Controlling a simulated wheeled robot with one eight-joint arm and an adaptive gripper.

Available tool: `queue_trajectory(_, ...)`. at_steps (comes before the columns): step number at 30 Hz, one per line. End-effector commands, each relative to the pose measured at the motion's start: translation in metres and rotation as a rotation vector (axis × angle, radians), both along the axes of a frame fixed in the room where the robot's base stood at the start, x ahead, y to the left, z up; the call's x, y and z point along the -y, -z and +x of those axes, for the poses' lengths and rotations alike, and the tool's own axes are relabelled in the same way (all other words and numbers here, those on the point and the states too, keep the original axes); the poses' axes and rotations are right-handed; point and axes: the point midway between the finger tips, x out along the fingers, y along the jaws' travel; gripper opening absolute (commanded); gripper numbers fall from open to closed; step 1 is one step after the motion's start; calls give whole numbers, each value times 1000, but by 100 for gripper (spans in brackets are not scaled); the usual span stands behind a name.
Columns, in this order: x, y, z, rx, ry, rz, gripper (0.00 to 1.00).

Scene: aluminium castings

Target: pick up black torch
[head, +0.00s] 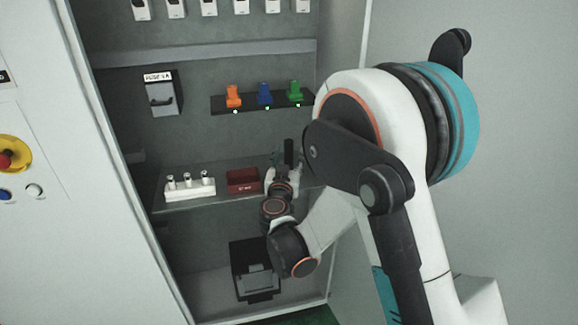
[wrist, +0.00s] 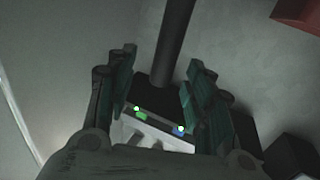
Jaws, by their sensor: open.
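The black torch (head: 289,150) stands upright at the right end of the middle shelf in the head view, its lower part hidden by my gripper (head: 286,163). The fingers are apart, one on each side of the torch.
A red box (head: 243,181) stands left of my gripper, and a white block with several small cylinders (head: 189,187) is farther left. Above is a black rack (head: 248,108) with orange, blue and green items. A black case (head: 252,270) lies below. The cabinet wall is close on the right.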

Motion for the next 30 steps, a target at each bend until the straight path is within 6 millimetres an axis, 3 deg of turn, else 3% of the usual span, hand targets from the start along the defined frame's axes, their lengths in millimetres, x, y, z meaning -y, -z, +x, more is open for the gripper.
queue_trajectory(5, -1, 1, 12, 0, 0, 0, 48)
queue_trajectory(13, -1, 1, 49, 0, 1, 0, 48)
queue_trajectory(23, -1, -1, 55, 0, -1, 0, 48)
queue_trajectory(27, -1, -1, 55, 0, -1, 0, 16)
queue_trajectory(30, -1, -1, 55, 0, -1, 0, 0)
